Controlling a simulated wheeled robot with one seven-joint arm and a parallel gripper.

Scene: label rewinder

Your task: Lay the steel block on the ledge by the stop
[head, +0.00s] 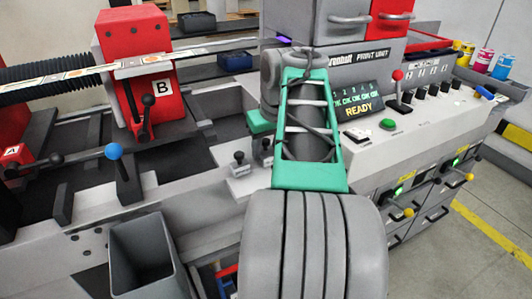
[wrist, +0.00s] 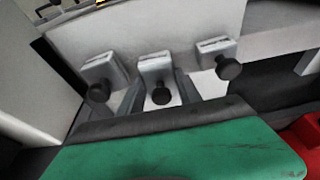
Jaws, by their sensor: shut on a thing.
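My gripper (wrist: 158,88) is shut, with its two grey fingers on either side of a grey steel block (wrist: 156,66) that has a slot on top and a round black knob in front. Similar knobbed blocks stand to its left (wrist: 105,70) and right (wrist: 213,50) in the wrist view, apart from the fingers. In the head view one knobbed block (head: 240,163) shows on the pale ledge (head: 243,187), left of my green arm. My fingertips are mostly hidden there. I cannot tell which part is the stop, or whether the held block touches the ledge.
A red unit marked B (head: 140,65) and a blue-knobbed lever (head: 113,151) stand at the left. A grey open bin (head: 145,255) is at the front. The control panel (head: 400,135) with a READY screen (head: 358,108) is close on the right of my arm.

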